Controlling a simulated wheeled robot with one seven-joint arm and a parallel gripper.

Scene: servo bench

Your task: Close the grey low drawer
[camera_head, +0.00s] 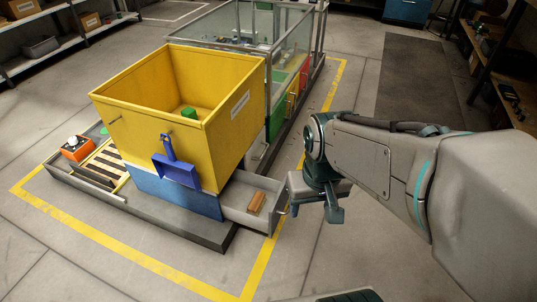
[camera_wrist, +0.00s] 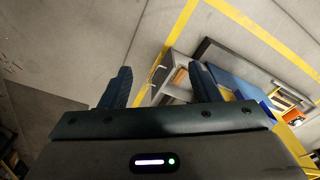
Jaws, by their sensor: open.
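The grey low drawer (camera_head: 238,211) is pulled out to the right from the blue base under the yellow bin, its top open. A small brown block (camera_head: 257,202) lies inside it. My gripper (camera_head: 314,208) is just right of the drawer's front, pointing down; its fingers are partly hidden by its own body. In the wrist view my gripper (camera_wrist: 160,76) shows two fingers spread wide with nothing held. The drawer (camera_wrist: 172,62) appears beyond and between the fingers, partly hidden by the right one. I cannot tell whether a finger touches the drawer front.
The yellow bin (camera_head: 150,130) stands above the drawer with a blue scoop (camera_head: 177,170) hung on its front. A glass-walled case (camera_head: 245,35) is behind. A yellow floor line (camera_head: 262,262) runs near the drawer. The floor in front and right is clear.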

